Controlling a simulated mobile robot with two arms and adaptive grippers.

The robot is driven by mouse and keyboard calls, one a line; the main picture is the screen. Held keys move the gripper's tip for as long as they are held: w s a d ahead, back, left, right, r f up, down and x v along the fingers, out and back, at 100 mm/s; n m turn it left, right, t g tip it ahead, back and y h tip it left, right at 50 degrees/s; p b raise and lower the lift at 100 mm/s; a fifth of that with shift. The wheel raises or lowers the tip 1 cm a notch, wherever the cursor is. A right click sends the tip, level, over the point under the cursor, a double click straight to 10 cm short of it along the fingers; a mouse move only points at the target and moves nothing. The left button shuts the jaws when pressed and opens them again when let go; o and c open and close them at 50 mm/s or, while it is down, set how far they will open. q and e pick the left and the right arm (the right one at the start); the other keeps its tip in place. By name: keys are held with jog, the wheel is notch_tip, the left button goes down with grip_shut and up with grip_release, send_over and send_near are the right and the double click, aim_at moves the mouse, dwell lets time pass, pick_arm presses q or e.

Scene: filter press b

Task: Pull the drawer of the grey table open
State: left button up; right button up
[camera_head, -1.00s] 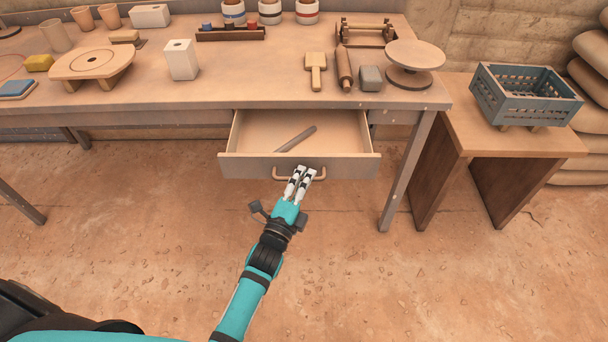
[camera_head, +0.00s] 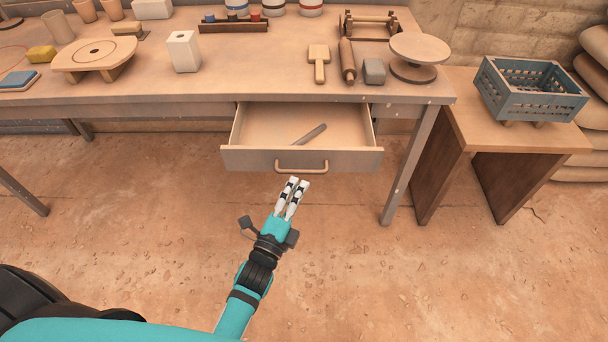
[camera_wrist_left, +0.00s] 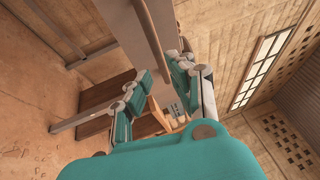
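The drawer (camera_head: 245,158) of the grey table (camera_head: 150,101) stands pulled out, its inside showing, with a grey rod (camera_head: 309,134) lying in it. Its tan bar handle (camera_head: 302,168) is on the middle of the front. My left gripper (camera_head: 298,181) is just below and in front of the handle in the head view, apart from it, empty. In the left wrist view its fingers (camera_wrist_left: 163,65) are spread, with the handle (camera_wrist_left: 152,40) and the grey drawer front (camera_wrist_left: 118,22) beyond them. My right gripper is in neither view.
A side table (camera_head: 520,137) with a blue crate (camera_head: 528,92) stands to the right. Pottery tools, a turntable (camera_head: 419,48) and a white block (camera_head: 183,52) stand on the tabletop. The floor before the drawer is clear apart from my arm.

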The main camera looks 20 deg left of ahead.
pick_arm(q)
jog(key=v, duration=0.6)
jog(key=shift+s, duration=0.15)
jog(key=shift+f, duration=0.1)
